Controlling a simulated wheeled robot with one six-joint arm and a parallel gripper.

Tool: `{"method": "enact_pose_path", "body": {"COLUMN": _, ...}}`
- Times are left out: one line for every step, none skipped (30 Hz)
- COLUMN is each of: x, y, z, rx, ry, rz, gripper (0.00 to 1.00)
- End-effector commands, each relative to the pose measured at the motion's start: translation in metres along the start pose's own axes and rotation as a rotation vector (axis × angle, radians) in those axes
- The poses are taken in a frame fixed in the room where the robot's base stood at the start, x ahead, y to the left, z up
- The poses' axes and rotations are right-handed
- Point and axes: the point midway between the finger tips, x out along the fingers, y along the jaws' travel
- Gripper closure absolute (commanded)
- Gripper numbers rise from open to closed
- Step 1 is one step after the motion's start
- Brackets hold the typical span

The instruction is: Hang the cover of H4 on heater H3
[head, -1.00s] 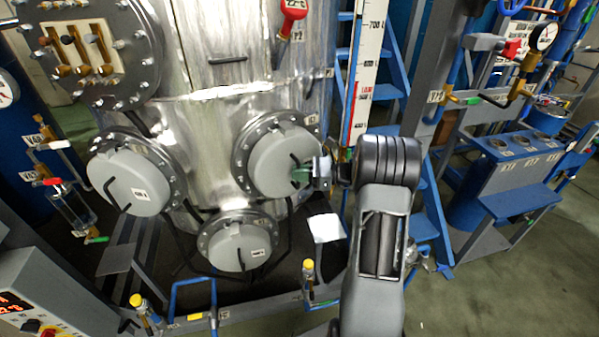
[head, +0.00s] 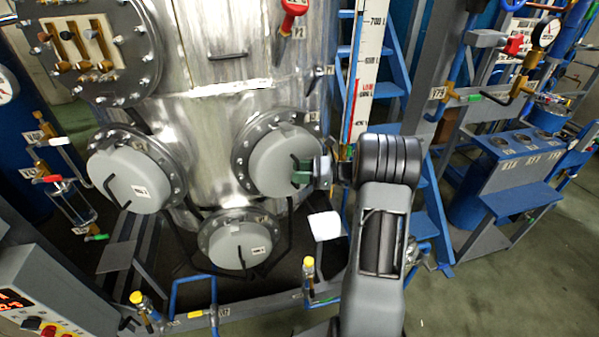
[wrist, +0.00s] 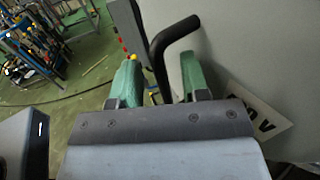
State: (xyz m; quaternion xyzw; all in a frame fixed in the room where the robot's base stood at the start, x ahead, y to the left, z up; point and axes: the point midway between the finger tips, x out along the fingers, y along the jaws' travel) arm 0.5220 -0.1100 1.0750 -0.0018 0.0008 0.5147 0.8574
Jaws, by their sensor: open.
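Three round grey covers with black bar handles sit on the bolted flanges of the steel vessel: a left cover (head: 133,181), a lower cover (head: 238,246) and a right cover (head: 275,158). The labels are too small to read, so I cannot tell which is H3 or H4. My gripper (head: 301,171) is at the right cover's handle, partly hidden by my wrist. In the wrist view, my open green fingers (wrist: 160,80) stand on either side of the black handle (wrist: 176,36), apart from it. The cover's grey face (wrist: 250,50) fills the right side, with a partly hidden label.
A blue ladder (head: 385,62) and a white level scale (head: 364,75) stand right of the vessel. Blue pipes with yellow-capped valves (head: 308,270) run low in front. A control box (head: 35,300) is at lower left. Open green floor (head: 500,290) lies at right.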

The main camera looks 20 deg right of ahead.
Motion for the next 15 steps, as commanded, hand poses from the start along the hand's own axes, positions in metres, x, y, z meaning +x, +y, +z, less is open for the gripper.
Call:
{"method": "enact_pose_path", "body": {"x": 0.0, "y": 0.0, "z": 0.0, "rx": 0.001, "ry": 0.0, "rz": 0.0, "gripper": 0.58}}
{"method": "enact_pose_path", "body": {"x": 0.0, "y": 0.0, "z": 0.0, "rx": 0.001, "ry": 0.0, "rz": 0.0, "gripper": 0.58}}
{"method": "enact_pose_path", "body": {"x": 0.0, "y": 0.0, "z": -0.001, "rx": 0.003, "ry": 0.002, "rz": 0.0, "gripper": 0.58}}
{"method": "enact_pose_path", "body": {"x": 0.0, "y": 0.0, "z": -0.001, "rx": 0.003, "ry": 0.001, "rz": 0.0, "gripper": 0.58}}
{"method": "enact_pose_path", "body": {"x": -0.001, "y": 0.0, "z": -0.001, "rx": 0.003, "ry": 0.001, "rz": 0.0, "gripper": 0.58}}
{"method": "enact_pose_path", "body": {"x": -0.002, "y": 0.0, "z": -0.001, "rx": 0.002, "ry": 0.001, "rz": -0.001, "gripper": 0.58}}
{"method": "enact_pose_path", "body": {"x": -0.003, "y": 0.0, "z": -0.002, "rx": 0.002, "ry": 0.001, "rz": -0.001, "gripper": 0.58}}
{"method": "enact_pose_path", "body": {"x": -0.006, "y": 0.0, "z": -0.002, "rx": 0.002, "ry": 0.001, "rz": -0.002, "gripper": 0.58}}
{"method": "enact_pose_path", "body": {"x": -0.01, "y": -0.001, "z": -0.002, "rx": 0.002, "ry": 0.001, "rz": -0.004, "gripper": 0.58}}
{"method": "enact_pose_path", "body": {"x": -0.014, "y": -0.001, "z": -0.002, "rx": 0.001, "ry": 0.001, "rz": -0.004, "gripper": 0.58}}
{"method": "enact_pose_path", "body": {"x": -0.018, "y": -0.001, "z": -0.003, "rx": 0.001, "ry": 0.001, "rz": -0.004, "gripper": 0.58}}
{"method": "enact_pose_path", "body": {"x": -0.025, "y": -0.001, "z": -0.003, "rx": 0.001, "ry": 0.001, "rz": -0.004, "gripper": 0.58}}
{"method": "enact_pose_path", "body": {"x": -0.031, "y": -0.001, "z": -0.003, "rx": 0.001, "ry": 0.001, "rz": -0.005, "gripper": 0.58}}
{"method": "enact_pose_path", "body": {"x": -0.037, "y": -0.001, "z": -0.003, "rx": 0.0, "ry": 0.001, "rz": -0.006, "gripper": 0.58}}
{"method": "enact_pose_path", "body": {"x": -0.046, "y": -0.001, "z": -0.003, "rx": -0.001, "ry": 0.001, "rz": -0.005, "gripper": 0.58}}
